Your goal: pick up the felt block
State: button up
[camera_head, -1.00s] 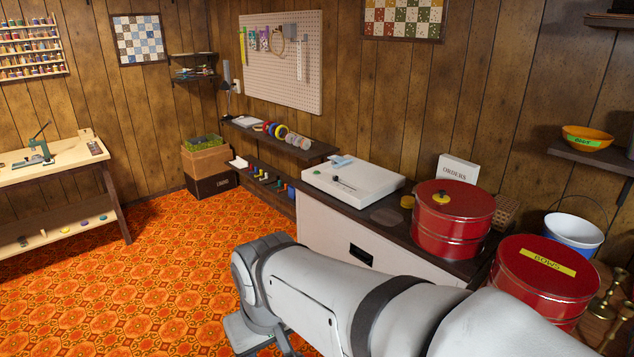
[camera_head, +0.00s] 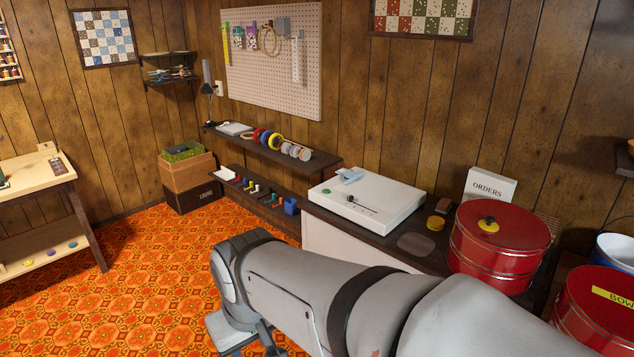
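A small dark brown block (camera_head: 443,208) lies on the dark countertop in front of the white ORDERS box. It may be the felt block, but it is too small to be sure.
A white machine (camera_head: 390,208) with a light blue piece on top stands left of the block. The ORDERS box (camera_head: 491,186) stands behind. A low shelf (camera_head: 270,150) with tape rolls runs along the wall. The orange patterned floor (camera_head: 130,290) is clear at left.

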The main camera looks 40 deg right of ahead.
aim_at(444, 205)
jog(key=u, duration=0.05)
jog(key=i, duration=2.15)
jog(key=z, duration=3.5)
jog(key=i, duration=1)
jog(key=u, duration=0.05)
